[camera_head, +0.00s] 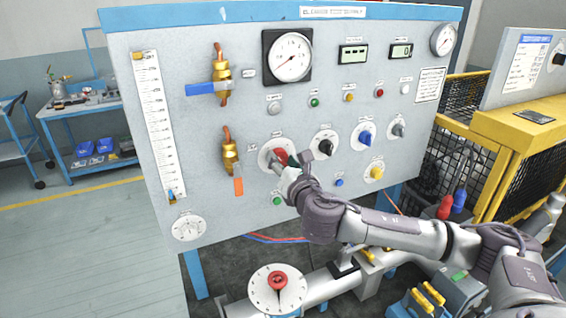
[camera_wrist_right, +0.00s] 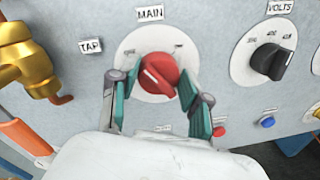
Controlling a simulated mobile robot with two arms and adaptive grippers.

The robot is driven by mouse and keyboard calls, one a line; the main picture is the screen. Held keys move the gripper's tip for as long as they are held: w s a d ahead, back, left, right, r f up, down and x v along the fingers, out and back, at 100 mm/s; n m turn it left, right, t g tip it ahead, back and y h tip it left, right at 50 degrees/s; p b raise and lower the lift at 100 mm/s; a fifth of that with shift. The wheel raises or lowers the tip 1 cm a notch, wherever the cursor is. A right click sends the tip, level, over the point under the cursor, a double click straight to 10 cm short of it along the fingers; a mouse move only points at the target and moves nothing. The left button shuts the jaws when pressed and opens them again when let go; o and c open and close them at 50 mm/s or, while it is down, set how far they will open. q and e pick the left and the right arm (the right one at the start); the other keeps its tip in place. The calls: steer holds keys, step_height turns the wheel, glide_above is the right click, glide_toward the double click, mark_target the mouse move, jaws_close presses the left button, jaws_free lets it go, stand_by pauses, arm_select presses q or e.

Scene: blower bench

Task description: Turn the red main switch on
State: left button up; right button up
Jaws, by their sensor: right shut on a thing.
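The red main switch (camera_head: 281,155) sits on a round white dial on the grey panel. In the right wrist view the red knob (camera_wrist_right: 160,72) is under the MAIN label (camera_wrist_right: 150,13). Its grip looks slanted, but the small dial words are too blurred to read. My right gripper (camera_head: 284,166) reaches the switch from below right. In the wrist view its green-padded fingers (camera_wrist_right: 158,84) are closed on either side of the knob. My left gripper is not in view.
The black VOLTS knob (camera_wrist_right: 275,60) is close at right. A blue knob (camera_head: 365,136) and a yellow knob (camera_head: 376,172) are farther right. A brass tap with an orange handle (camera_head: 238,186) is close at left. A pipe with a red-centred dial (camera_head: 260,300) stands below.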

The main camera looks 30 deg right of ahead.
steer(key=m, duration=0.4)
steer(key=shift+d+m, duration=0.1)
steer(key=shift+m, duration=0.2)
steer(key=m, duration=0.3)
steer(key=shift+g+b, duration=0.3)
steer(key=shift+b, duration=0.05)
steer(key=m+y, duration=0.1)
steer(key=m, duration=0.3)
steer(key=shift+d, duration=0.1)
steer(key=shift+f+m+y, duration=0.1)
steer(key=shift+m+y, duration=0.2)
steer(key=shift+m, duration=1.3)
steer(key=o, duration=1.1)
steer(key=shift+o, duration=0.2)
steer(key=s+r, duration=0.1)
steer(key=s, duration=1.1)
steer(key=shift+a, duration=0.35)
